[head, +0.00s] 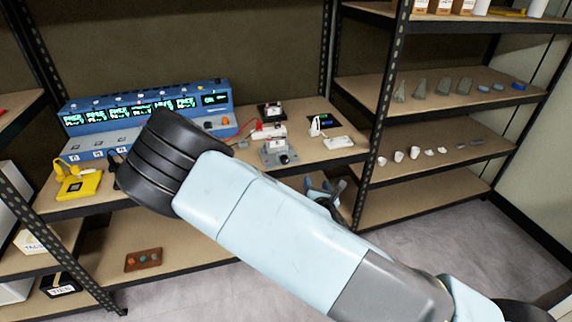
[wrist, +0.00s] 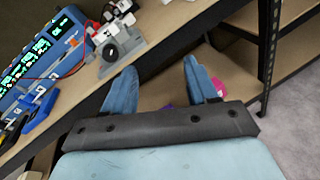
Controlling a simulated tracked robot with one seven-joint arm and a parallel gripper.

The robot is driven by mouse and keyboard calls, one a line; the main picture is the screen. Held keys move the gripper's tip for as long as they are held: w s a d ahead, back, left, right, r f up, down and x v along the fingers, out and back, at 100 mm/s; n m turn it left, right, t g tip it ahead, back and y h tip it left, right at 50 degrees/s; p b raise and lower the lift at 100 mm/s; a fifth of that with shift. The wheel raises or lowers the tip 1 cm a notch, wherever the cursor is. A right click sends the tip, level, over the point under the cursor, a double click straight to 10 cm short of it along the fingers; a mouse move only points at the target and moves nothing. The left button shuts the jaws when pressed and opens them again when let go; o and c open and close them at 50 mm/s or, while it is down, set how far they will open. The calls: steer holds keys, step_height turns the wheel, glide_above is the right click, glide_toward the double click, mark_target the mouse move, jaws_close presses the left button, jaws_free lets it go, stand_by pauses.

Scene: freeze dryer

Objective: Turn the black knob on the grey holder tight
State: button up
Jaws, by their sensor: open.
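The grey holder (head: 279,151) stands on the middle shelf near its front edge, right of the blue console. Its round black knob (head: 284,159) faces the front. In the wrist view the grey holder (wrist: 127,44) and the black knob (wrist: 110,52) show at the upper left, beyond my left fingertip. My gripper (wrist: 160,75) is open, with its blue fingers spread and nothing held between them. In the head view my gripper (head: 325,190) is partly hidden behind my arm, in front of and right of the holder. It is apart from the knob.
The blue console (head: 150,115) with lit displays stands left of the holder. A white device (head: 318,127) and a white block (head: 338,142) lie to its right. A shelf post (head: 380,110) rises farther right. A yellow device (head: 78,185) sits at the shelf's left end.

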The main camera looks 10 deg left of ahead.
mark_target(285, 162)
steer(key=s+a+n+y, duration=0.3)
steer(key=a+n+y, duration=0.2)
steer(key=n, duration=0.2)
steer(key=shift+h, duration=0.4)
steer(key=x, duration=1.3)
steer(key=shift+a+r, duration=0.15)
steer(key=shift+a, duration=0.1)
steer(key=shift+c, duration=0.2)
steer(key=c, duration=1)
steer(key=shift+m, duration=1.5)
